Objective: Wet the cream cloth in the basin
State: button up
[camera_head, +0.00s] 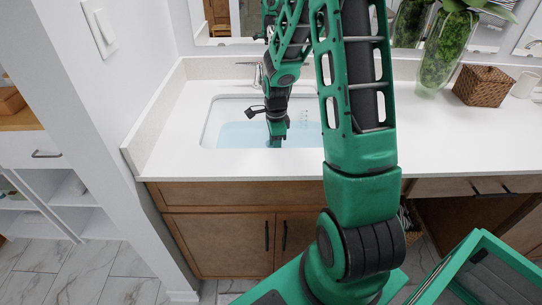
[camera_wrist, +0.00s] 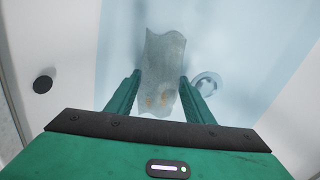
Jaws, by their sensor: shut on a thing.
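The basin (camera_head: 228,108) is set in the white counter and holds pale blue water. My gripper (camera_head: 276,143) reaches down into it, with its lower end at the water. In the wrist view my gripper (camera_wrist: 160,90) has its two green fingers on either side of the cloth (camera_wrist: 164,55), shut on it. The cloth looks grey-green under the water, with small brownish spots near the fingers. It extends away from the fingers over the basin floor. The cloth cannot be made out in the head view.
A round drain (camera_wrist: 207,83) lies right of the fingers, and a dark round hole (camera_wrist: 44,84) is in the basin wall at left. The faucet (camera_head: 257,75) stands behind the basin. A glass vase (camera_head: 446,65) and a wicker box (camera_head: 483,86) stand on the counter at right.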

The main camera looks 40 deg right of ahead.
jog(key=shift+s+d, duration=0.1)
jog(key=shift+d, duration=0.05)
dwell(0.3)
jog(key=shift+w+a, duration=0.35)
jog(key=shift+a, duration=0.1)
notch_tip(320, 180, up, 18)
dwell(1.6)
dwell(1.2)
